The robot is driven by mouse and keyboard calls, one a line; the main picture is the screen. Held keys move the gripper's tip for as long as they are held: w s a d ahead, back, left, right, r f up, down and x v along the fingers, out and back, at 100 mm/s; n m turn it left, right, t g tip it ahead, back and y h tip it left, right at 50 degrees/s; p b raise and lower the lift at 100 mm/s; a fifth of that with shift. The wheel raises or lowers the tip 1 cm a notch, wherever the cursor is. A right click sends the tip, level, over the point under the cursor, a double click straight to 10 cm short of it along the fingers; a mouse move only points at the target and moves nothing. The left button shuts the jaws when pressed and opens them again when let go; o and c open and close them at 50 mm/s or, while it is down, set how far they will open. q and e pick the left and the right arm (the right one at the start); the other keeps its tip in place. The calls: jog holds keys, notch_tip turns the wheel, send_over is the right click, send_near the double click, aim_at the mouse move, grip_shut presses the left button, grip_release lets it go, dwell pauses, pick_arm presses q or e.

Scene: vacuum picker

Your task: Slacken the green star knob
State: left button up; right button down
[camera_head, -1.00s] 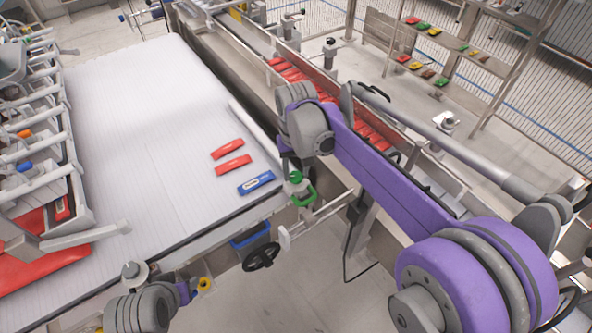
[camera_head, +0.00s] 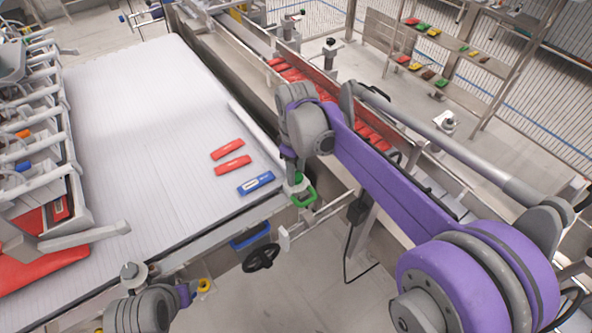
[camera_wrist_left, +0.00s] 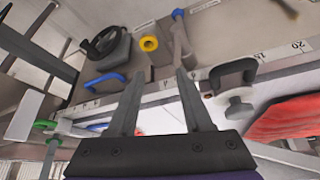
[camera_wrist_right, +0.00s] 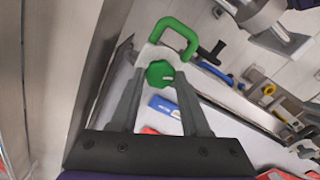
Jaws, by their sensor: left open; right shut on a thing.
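The green star knob (camera_wrist_right: 160,74) sits at the corner of the white conveyor, between the fingertips of my right gripper (camera_wrist_right: 158,82). In the head view a bit of the knob (camera_head: 298,178) shows below my right gripper (camera_head: 292,172), whose fingers are mostly hidden there. The right gripper is shut on the knob. My left gripper (camera_wrist_left: 158,90) is open and empty, with the conveyor's side rail and its scale beyond it. In the head view the left wrist is at the bottom left, with its fingers hard to make out.
A green handle (camera_wrist_right: 178,34) stands beside the knob. A blue packet (camera_head: 256,183) and red packets (camera_head: 232,165) lie on the white conveyor (camera_head: 140,130) close by. A black handwheel (camera_head: 261,257) and a blue handle (camera_head: 250,236) are below the conveyor's edge.

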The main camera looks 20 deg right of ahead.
jog(key=shift+n, duration=0.6)
jog(key=shift+c, duration=1.9)
grip_release()
jog(key=shift+r, duration=0.1)
notch_tip(320, 180, up, 11)
jog(key=shift+p, duration=0.3)
jog(key=shift+f, duration=0.25)
